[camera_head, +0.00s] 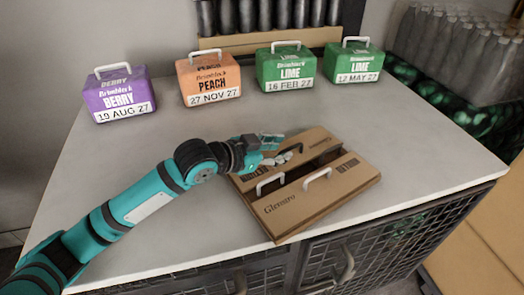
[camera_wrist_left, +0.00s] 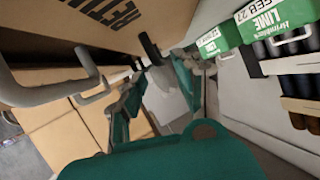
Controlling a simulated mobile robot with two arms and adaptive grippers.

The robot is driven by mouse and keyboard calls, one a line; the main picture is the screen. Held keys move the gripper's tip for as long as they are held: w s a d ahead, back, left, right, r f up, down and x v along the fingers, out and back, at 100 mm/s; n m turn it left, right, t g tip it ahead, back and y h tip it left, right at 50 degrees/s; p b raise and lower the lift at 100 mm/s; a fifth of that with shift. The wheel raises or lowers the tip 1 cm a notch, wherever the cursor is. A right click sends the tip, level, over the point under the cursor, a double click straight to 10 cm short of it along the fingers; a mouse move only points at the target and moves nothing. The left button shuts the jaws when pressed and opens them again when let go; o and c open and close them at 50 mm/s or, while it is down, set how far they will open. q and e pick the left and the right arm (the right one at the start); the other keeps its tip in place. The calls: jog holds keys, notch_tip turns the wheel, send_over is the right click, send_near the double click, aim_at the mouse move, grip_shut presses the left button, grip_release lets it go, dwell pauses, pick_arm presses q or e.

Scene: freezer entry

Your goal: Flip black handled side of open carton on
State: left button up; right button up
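The brown open carton (camera_head: 285,213) lies on the white counter, with printed panels and a gap along its middle. White handles stand on it at the gap, one at the left (camera_head: 270,181) and one at the right (camera_head: 317,177). In the left wrist view a black handle (camera_wrist_left: 150,48) juts from the carton panel (camera_wrist_left: 75,22) near my fingers. My left gripper (camera_head: 284,149) is at the carton's far left edge, fingers apart and apparently empty. Contact with the carton is unclear. My right gripper is out of view.
Purple (camera_head: 121,95), orange (camera_head: 208,80) and two green boxes, left (camera_head: 286,68) and right (camera_head: 350,63), stand along the back. A rack of dark bottles is behind them; grey bottles (camera_head: 470,55) fill the right.

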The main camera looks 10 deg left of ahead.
pick_arm(q)
jog(key=v, duration=0.6)
jog(key=shift+s+a+r, duration=0.1)
jog(key=shift+s+a, duration=0.15)
jog(key=shift+s, duration=0.05)
